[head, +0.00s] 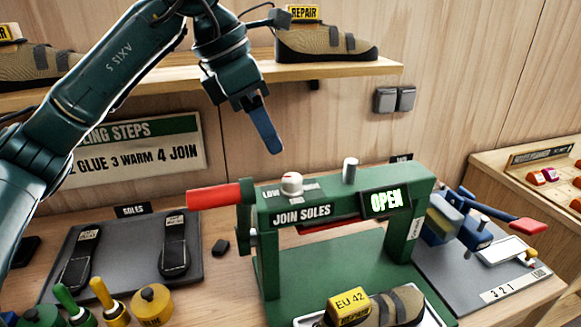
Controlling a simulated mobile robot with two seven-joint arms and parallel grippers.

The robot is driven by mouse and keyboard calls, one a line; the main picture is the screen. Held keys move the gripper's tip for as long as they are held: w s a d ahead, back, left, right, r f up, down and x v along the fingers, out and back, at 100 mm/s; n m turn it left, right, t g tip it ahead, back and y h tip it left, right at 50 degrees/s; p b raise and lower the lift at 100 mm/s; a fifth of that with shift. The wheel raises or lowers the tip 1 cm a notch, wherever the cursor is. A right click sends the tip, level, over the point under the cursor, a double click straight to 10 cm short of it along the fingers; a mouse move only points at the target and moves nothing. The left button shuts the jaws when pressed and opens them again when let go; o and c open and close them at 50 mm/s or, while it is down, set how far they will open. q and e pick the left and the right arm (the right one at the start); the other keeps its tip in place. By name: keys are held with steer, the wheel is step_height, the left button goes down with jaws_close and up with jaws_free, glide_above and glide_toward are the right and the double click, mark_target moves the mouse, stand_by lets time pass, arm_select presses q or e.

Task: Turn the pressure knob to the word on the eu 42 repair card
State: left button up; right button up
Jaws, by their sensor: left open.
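The pressure knob (291,184) is white with a small red mark and sits on top of the green press (330,204), left of its middle. The word LOW shows left of it; other words around the knob are too small or hidden to read. The yellow EU 42 repair card (349,304) is on a tan shoe (396,306) in the press; its smaller writing is not legible. My left gripper (266,132) is open and empty, pointing down above and slightly left of the knob, apart from it. My right gripper is out of view.
A red lever handle (214,195) sticks out left of the press, and a metal post (350,168) rises right of the knob. An OPEN display (386,201) is on the press front. A shelf (330,76) with shoes is behind. A soles tray (122,272) lies left.

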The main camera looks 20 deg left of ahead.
mark_target(291, 177)
arm_select(q)
steer(key=p+x, duration=0.1)
steer(key=x, duration=0.8)
steer(key=shift+w+d+f, duration=0.1)
steer(key=shift+w+f, duration=0.05)
steer(key=shift+f, duration=0.2)
steer(key=shift+c, duration=0.2)
steer(key=c, duration=0.9)
